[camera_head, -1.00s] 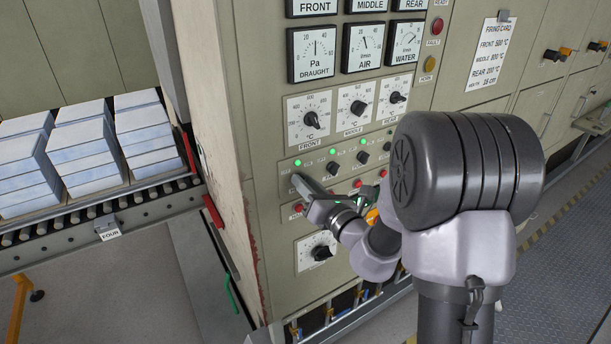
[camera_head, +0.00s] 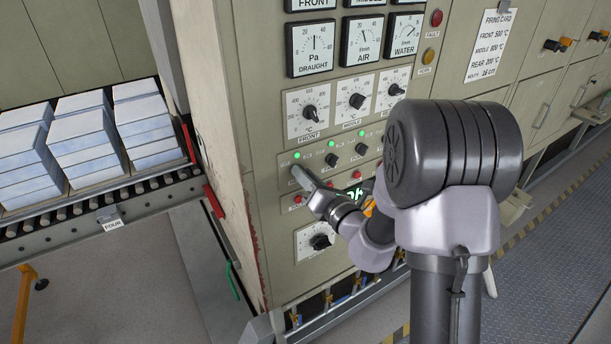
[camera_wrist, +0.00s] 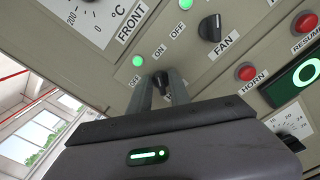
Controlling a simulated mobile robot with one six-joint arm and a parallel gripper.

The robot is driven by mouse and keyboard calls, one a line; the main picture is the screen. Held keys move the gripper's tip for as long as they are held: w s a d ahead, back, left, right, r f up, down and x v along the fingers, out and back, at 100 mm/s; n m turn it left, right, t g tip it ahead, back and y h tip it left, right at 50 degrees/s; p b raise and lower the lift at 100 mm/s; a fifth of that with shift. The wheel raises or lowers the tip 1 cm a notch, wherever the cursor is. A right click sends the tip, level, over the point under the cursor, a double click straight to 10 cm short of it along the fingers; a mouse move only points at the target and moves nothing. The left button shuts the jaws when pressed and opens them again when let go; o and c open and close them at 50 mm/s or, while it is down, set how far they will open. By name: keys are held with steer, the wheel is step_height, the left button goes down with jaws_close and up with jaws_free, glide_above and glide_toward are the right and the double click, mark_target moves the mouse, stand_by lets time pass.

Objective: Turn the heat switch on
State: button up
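The heat switch (camera_wrist: 159,78) is a small black knob at the left end of the row of switches. In the wrist view its ON and OFF marks show, but its name label is mostly hidden. My gripper (camera_wrist: 162,84) has its two grey fingers close against the knob's two sides. A lit green lamp (camera_wrist: 138,61) sits just above it. In the head view my gripper (camera_head: 300,174) is at the panel just below the leftmost lamp (camera_head: 297,155), and hides the knob there.
The fan switch (camera_wrist: 210,28) is to the right, with the red horn button (camera_wrist: 247,72) and a green display (camera_wrist: 298,80) beyond. Temperature dials (camera_head: 309,112) are above on the panel. Stacked pale blocks (camera_head: 85,135) stand on a roller conveyor at left.

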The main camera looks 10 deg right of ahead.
steer(key=shift+o, duration=0.4)
steer(key=p+v, duration=1.2)
steer(key=v, duration=0.5)
steer(key=shift+p, duration=0.4)
steer(key=shift+s, duration=0.15)
